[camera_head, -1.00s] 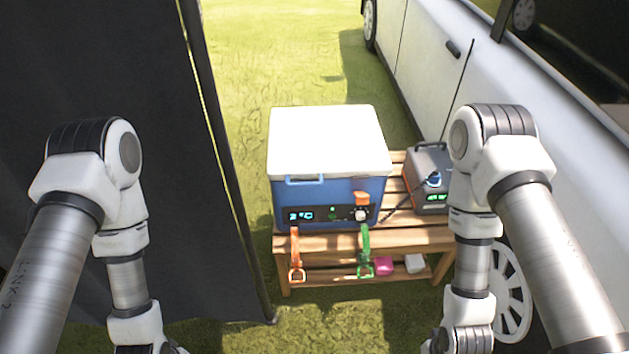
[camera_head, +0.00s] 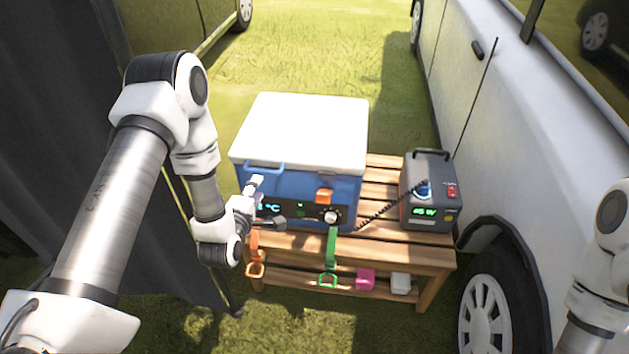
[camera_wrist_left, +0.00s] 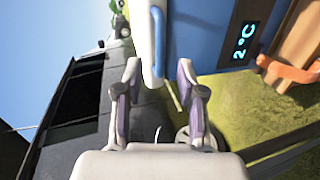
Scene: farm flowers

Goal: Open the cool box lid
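The cool box (camera_head: 345,190) is blue with a white lid (camera_head: 305,132), and stands on a wooden bench. The lid is closed. A blue handle (camera_head: 263,167) sits at the front left of the lid. My left gripper (camera_head: 262,203) is open and empty in front of the box's left front, just below the handle. In the left wrist view the open fingers (camera_wrist_left: 158,76) point at the handle (camera_wrist_left: 157,40), which lies just past the fingertips, in line with the gap. The white lid edge (camera_wrist_left: 142,40) shows beside it. My right gripper is out of view.
The slatted bench (camera_head: 385,248) carries a grey power unit (camera_head: 428,190) right of the box, joined by a coiled cable. Orange (camera_head: 255,255) and green (camera_head: 330,258) straps hang in front. A white vehicle (camera_head: 540,120) stands close on the right, a dark panel on the left.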

